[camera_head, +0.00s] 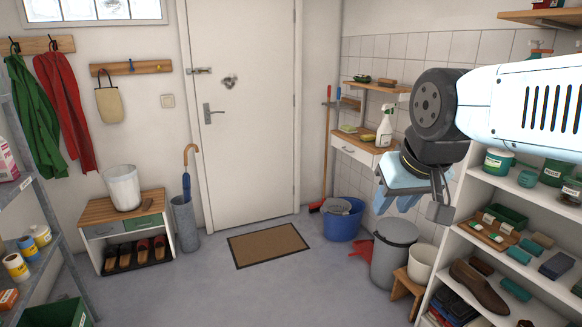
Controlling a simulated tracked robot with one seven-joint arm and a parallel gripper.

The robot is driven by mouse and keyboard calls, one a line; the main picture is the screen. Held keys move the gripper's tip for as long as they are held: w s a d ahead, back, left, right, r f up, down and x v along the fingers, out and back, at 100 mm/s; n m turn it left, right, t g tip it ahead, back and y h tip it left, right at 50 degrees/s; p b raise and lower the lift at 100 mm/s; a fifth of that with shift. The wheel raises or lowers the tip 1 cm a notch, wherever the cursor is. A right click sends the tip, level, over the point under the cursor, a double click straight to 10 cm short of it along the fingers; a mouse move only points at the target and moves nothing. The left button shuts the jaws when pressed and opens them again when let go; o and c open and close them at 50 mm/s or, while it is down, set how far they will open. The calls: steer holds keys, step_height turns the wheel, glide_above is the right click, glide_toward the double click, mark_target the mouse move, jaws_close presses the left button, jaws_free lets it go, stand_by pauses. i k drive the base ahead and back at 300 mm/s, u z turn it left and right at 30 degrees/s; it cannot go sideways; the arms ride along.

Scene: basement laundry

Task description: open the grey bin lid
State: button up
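The grey bin (391,264) stands on the floor right of the doormat, against the right side. Its round grey lid (397,232) lies flat on top and looks closed. My gripper (440,208) hangs at the end of my arm, above and to the right of the lid in the picture, apart from it.
A wooden stool (405,287) bearing a cream pot (422,261) is right of the bin. White shelves (468,262) crowd the right side. Floor in front is clear.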

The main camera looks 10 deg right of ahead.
mark_target(395, 230)
steer(key=z, duration=0.5)
steer(key=i, duration=1.35)
steer(key=z, duration=0.6)
steer(key=k, duration=0.75)
steer(key=z, duration=0.2)
steer(key=i, duration=0.8)
steer(key=u, duration=0.1)
